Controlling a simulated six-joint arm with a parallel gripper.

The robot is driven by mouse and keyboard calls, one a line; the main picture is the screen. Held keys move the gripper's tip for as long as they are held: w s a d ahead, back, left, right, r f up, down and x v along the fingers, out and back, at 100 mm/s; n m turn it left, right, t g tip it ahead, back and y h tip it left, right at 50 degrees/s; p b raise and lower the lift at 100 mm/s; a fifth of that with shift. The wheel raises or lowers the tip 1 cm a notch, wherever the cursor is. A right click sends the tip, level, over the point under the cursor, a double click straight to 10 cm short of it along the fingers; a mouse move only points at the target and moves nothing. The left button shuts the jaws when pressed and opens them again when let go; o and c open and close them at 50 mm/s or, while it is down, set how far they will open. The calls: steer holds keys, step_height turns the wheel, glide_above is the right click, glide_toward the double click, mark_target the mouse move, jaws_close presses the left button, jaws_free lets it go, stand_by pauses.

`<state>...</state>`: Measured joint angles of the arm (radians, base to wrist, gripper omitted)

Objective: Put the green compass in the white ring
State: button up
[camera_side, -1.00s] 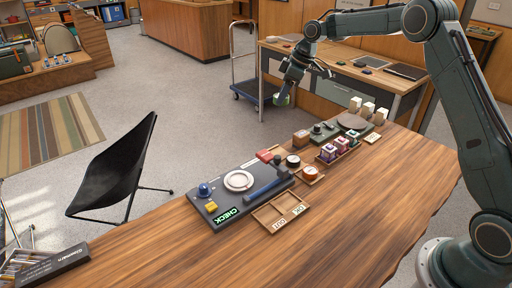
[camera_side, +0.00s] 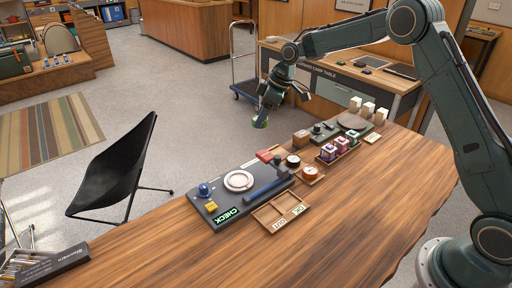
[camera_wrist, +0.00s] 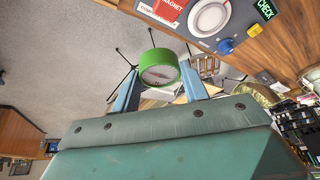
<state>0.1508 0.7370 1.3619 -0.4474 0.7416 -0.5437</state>
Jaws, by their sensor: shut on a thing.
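The green compass (camera_wrist: 160,68) is a round green case with a pale dial, held between the two blue fingers of my gripper (camera_wrist: 158,90) in the wrist view. In the side view my gripper (camera_side: 263,116) hangs past the far edge of the wooden table with the green compass (camera_side: 260,123) at its tip. The white ring (camera_side: 238,181) sits on the dark grey check board (camera_side: 217,214), to the left of and nearer than my gripper. The white ring also shows at the top of the wrist view (camera_wrist: 192,18). It looks empty.
Small boxes, white blocks (camera_side: 367,107) and two dials stand to the right. The near table (camera_side: 330,235) is clear.

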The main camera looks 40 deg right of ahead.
steer(key=s+a+f, duration=0.2)
steer(key=a+f, duration=0.1)
steer(key=a, duration=0.2)
steer(key=s+a+f+n, duration=0.1)
steer(key=s+a+f, duration=0.1)
steer(key=a, duration=0.4)
steer(key=shift+a+f, duration=0.3)
steer(key=shift+f, duration=0.4)
steer(key=shift+f, duration=0.2)
steer(key=shift+f, duration=2.05)
steer(key=shift+f, duration=0.95)
stand_by(0.6)
steer(key=o, duration=1.5)
steer(key=shift+r, duration=0.2)
steer(key=shift+r, duration=3.85)
